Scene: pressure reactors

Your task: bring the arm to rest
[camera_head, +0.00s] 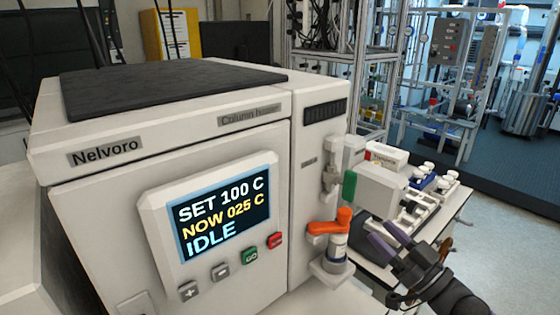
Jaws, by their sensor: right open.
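My right gripper (381,234) is at the lower right, with dark arm links behind it and two purple-grey fingers. The fingers are apart with nothing between them. They point up and left, to the right of the white column heater unit (95,200), appearing near the bench edge. The gripper shows apart from the orange-handled valve (330,225) in the picture; the depth between them is hard to judge. My left gripper is not in view.
The heater's screen (225,215) reads SET 100 C, NOW 025 C, IDLE. Green (251,255) and red (275,240) buttons sit below it. A green handle (349,185) is above the orange one. White equipment and small vials (428,168) stand on the bench behind. Open floor (500,240) lies right.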

